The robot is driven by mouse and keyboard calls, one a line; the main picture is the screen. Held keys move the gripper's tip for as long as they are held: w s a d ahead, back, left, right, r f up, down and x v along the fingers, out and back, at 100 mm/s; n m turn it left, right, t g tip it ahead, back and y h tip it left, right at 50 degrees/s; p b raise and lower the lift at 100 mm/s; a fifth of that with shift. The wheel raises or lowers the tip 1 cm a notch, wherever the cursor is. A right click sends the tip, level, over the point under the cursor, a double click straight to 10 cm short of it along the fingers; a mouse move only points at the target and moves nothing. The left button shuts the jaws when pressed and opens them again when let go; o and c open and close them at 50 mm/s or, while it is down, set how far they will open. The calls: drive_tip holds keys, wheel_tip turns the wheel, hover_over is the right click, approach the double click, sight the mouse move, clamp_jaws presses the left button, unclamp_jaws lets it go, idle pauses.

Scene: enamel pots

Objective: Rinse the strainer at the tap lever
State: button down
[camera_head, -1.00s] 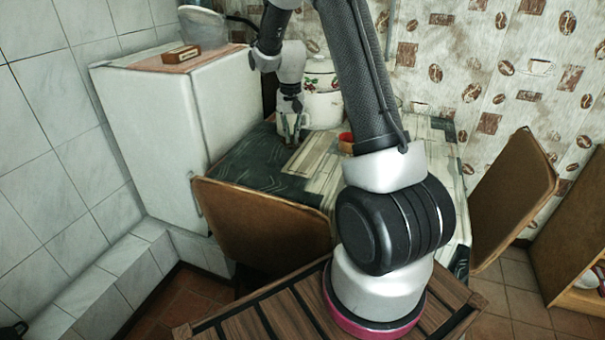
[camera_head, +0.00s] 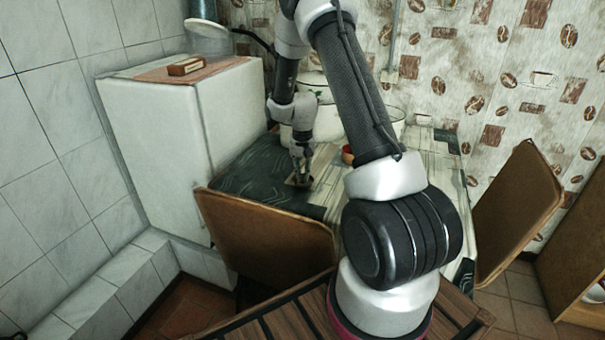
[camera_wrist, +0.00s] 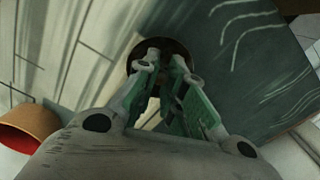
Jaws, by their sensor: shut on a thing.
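My gripper (camera_head: 300,176) is low over the dark leaf-patterned part of the table, in front of the white pots. In the wrist view my gripper's fingers (camera_wrist: 163,65) are shut on a small round thing with a dark inside and brown rim (camera_wrist: 181,47). It may be the strainer, but the fingers hide much of it. It shows only as a small brownish patch under the gripper in the head view. I cannot tell whether it touches the table. I do not make out a tap lever in either view.
White enamel pots (camera_head: 327,123) stand behind the gripper. A red bowl (camera_head: 347,153) is just right of it; an orange-red vessel (camera_wrist: 25,128) shows in the wrist view. A white fridge (camera_head: 160,150) stands left, and brown chairs (camera_head: 265,232) flank the table.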

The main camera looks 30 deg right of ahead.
sight(302, 176)
drive_tip(key=shift+f, duration=0.1)
drive_tip(key=c, duration=1.5)
unclamp_jaws()
drive_tip(key=s+a+r+n+t, duration=0.1)
drive_tip(key=s+r, duration=0.2)
drive_tip(key=r, duration=0.9)
drive_tip(key=s+a+r+n, duration=0.1)
drive_tip(key=s+a+r, duration=0.15)
drive_tip(key=r, duration=0.85)
drive_tip(key=s+a+r+n+t, duration=0.1)
drive_tip(key=s+r, duration=0.2)
drive_tip(key=s, duration=0.5)
drive_tip(key=s+a+r+n+t, duration=0.1)
drive_tip(key=s+a+r+n, duration=0.1)
drive_tip(key=s, duration=0.7)
drive_tip(key=s+a+r+n+t, duration=0.1)
drive_tip(key=s+r, duration=0.3)
drive_tip(key=s, duration=0.5)
drive_tip(key=shift+a+n, duration=0.25)
drive_tip(key=shift+n, duration=0.05)
